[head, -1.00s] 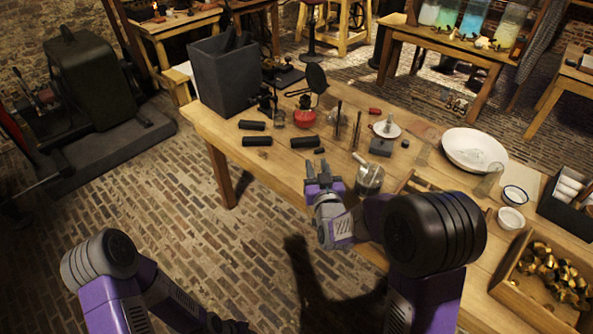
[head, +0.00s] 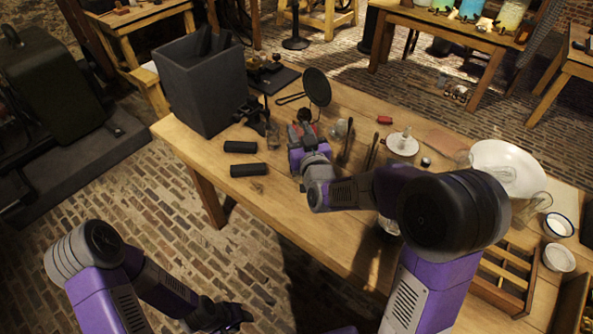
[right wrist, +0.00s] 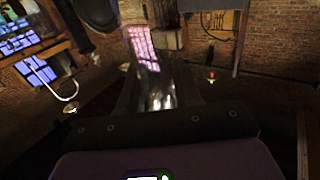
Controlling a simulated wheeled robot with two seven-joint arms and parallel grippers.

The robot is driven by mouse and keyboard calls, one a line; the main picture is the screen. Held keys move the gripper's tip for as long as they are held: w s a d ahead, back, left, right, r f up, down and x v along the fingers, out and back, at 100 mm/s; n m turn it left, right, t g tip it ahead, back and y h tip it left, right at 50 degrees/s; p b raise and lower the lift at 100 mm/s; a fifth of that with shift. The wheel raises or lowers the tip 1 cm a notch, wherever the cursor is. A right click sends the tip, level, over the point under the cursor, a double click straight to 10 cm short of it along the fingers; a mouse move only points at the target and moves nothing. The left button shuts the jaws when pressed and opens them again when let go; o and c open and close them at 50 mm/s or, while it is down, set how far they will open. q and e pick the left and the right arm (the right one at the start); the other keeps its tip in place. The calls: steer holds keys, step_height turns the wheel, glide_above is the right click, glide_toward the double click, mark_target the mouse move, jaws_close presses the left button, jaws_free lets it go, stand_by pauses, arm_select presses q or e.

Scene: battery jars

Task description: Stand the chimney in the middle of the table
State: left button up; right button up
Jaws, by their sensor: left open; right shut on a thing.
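My right gripper (head: 303,132) is over the table, in front of the red lamp, which it largely hides. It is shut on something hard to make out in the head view. In the right wrist view a shiny, see-through piece, which looks like the glass chimney (right wrist: 157,88), stands out between the dark jaws. Whether it is upright is unclear. My left gripper (head: 236,317) is open and empty, low at the bottom of the head view, away from the table (head: 285,222).
A dark square bin (head: 200,85) stands at the table's left end. Two black cylinders (head: 248,170) (head: 240,146) lie left of my right gripper. A round dark disc (head: 316,86) stands behind it. A white basin (head: 505,165) and a wooden divided tray (head: 505,268) are at the right.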

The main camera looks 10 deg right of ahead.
steer(key=f+b, duration=0.1)
steer(key=f, duration=0.3)
steer(key=shift+s+f, duration=0.15)
steer(key=shift+s, duration=0.05)
steer(key=shift+f+b, duration=0.55)
steer(key=shift+f, duration=1.4)
steer(key=shift+r, duration=0.1)
steer(key=o, duration=0.6)
steer(key=shift+f, duration=0.2)
steer(key=o, duration=0.4)
steer(key=shift+r, duration=0.1)
steer(key=shift+o, duration=0.2)
steer(key=shift+r, duration=0.15)
